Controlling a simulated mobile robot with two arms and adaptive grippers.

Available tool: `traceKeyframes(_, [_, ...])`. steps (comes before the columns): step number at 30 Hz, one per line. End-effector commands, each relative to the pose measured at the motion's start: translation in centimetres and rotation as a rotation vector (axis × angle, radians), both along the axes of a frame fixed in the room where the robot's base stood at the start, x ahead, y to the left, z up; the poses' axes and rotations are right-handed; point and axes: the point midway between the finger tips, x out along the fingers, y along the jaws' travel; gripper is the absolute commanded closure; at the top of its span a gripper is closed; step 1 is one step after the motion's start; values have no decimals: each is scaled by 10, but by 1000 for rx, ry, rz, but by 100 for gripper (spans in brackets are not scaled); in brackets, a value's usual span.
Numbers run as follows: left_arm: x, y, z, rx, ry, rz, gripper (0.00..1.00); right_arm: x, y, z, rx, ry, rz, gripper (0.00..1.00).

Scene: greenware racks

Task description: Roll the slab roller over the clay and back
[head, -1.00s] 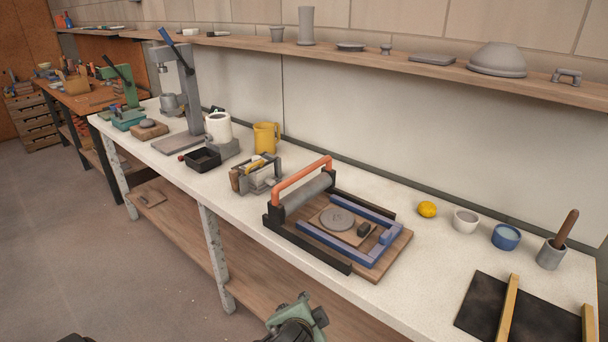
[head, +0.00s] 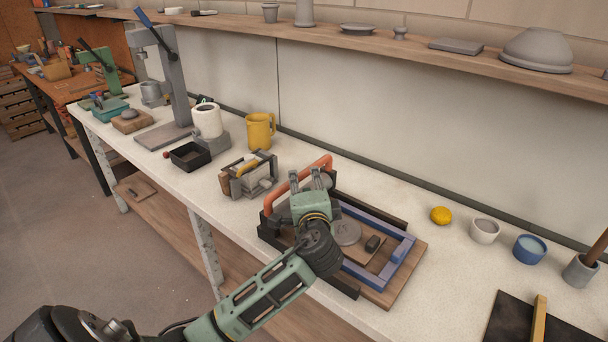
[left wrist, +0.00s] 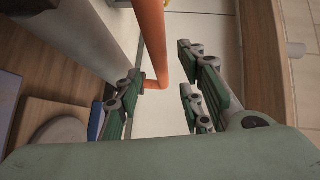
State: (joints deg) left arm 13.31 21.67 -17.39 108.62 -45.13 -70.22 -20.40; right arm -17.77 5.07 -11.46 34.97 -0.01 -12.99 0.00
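The slab roller's orange handle (head: 290,181) stands over its grey roller at the left end of the frame. Blue rails (head: 376,216) border a wooden board with a round grey clay slab (head: 346,233) and a small dark block on it. My left gripper (head: 308,176) is over the roller, by the handle, and hides part of the roller. In the left wrist view the fingers (left wrist: 160,92) are spread apart. The orange handle (left wrist: 152,38) shows between and beyond them, with the grey roller (left wrist: 98,35) at left. Contact with the handle cannot be told. My right gripper is not in view.
A metal box-like tool (head: 248,176) stands left of the roller, with a yellow mug (head: 260,130) behind. A yellow ball (head: 441,215), a white bowl (head: 485,230) and a blue bowl (head: 529,249) stand to the right. The shelf (head: 400,48) runs along the wall above.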

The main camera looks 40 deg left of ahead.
Motion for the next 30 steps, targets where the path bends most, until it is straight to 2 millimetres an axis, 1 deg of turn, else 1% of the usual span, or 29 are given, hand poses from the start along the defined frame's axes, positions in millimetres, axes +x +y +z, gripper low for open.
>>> traceKeyframes(1, [7, 7, 1, 4, 1, 3, 64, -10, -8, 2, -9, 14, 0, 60])
traceKeyframes(2, [10, 10, 0, 2, 1, 3, 64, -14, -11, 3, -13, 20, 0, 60])
traceKeyframes(3, [14, 13, -1, 0, 1, 3, 64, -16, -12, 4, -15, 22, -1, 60])
traceKeyframes(5, [20, 18, -2, 1, 1, 1, 64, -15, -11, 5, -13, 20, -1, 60])
traceKeyframes(8, [27, 23, -4, 0, 0, 2, 64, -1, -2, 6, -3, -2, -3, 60])
traceKeyframes(9, [28, 25, -4, -1, 0, 1, 64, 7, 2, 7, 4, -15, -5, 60])
traceKeyframes(12, [30, 26, -5, -1, -1, 0, 64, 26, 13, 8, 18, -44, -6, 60])
traceKeyframes(13, [30, 26, -5, -2, -1, 0, 64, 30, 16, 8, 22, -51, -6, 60])
traceKeyframes(15, [30, 26, -6, -2, -1, 0, 64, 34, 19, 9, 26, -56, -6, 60])
traceKeyframes(18, [30, 26, -6, -2, -1, 0, 64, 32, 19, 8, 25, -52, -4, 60])
traceKeyframes(20, [30, 26, -6, -2, -1, 0, 70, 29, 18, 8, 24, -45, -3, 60])
traceKeyframes(27, [30, 26, -6, -3, 0, 1, 91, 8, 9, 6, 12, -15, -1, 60])
traceKeyframes(30, [30, 26, -6, -3, 2, 1, 99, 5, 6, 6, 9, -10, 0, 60])
